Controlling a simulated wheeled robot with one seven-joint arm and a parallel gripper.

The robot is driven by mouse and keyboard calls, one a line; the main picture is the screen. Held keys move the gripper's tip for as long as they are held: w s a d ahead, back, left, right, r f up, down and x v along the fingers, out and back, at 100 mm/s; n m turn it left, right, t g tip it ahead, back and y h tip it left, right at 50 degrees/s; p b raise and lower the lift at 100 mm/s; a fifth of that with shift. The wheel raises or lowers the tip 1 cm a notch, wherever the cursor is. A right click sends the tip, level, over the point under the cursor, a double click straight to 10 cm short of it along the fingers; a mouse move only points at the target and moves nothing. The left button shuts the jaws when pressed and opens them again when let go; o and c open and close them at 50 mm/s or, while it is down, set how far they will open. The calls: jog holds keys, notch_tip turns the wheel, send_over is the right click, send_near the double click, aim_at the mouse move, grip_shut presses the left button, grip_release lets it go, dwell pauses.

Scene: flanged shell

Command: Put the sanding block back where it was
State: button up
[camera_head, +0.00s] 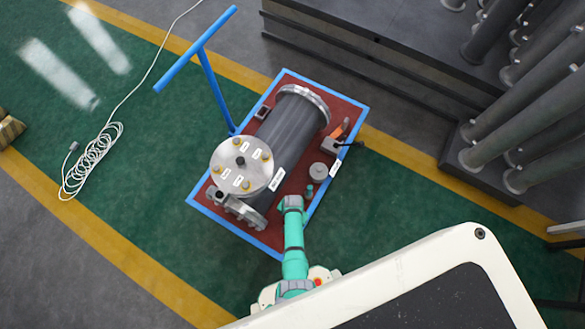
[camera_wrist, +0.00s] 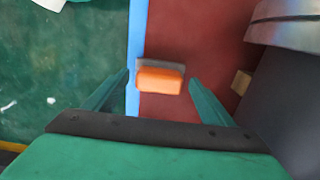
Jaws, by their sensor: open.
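The sanding block (camera_wrist: 160,80) is orange with a grey layer along its far side in the wrist view. It appears to lie on the red board (camera_wrist: 195,45), just right of its blue edge. My gripper (camera_wrist: 159,78) is open. Its two green fingers appear on either side of the block, with a visible gap at each side. I cannot tell how far above the block the fingertips are. In the head view my gripper (camera_head: 291,203) is over the board's lower right side, beside the shell. The block cannot be made out under it there.
The dark flanged shell (camera_head: 290,125) fills the board's middle; its flange (camera_wrist: 290,22) shows at upper right in the wrist view. A grey cylinder (camera_head: 318,171) and an orange tool (camera_head: 340,131) stand near the right edge. A blue T-handle (camera_head: 210,80) rises at the left.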

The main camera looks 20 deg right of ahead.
notch_tip(320, 180, up, 12)
jog(key=s+a+r+n+t+h, duration=0.1)
jog(key=s+a+r+n+t, duration=0.4)
jog(key=a+r, duration=0.4)
jog(key=s+r+n+t, duration=0.2)
jog(key=s+r+t, duration=0.2)
jog(key=r, duration=1.3)
jog(key=s+a+r+n+t+y, duration=0.1)
jog(key=s+r+n+t, duration=0.2)
jog(key=r, duration=1.5)
jog(key=s+t, duration=0.1)
jog(key=t, duration=0.2)
jog(key=shift+a, duration=0.25)
jog(key=shift+s, duration=0.1)
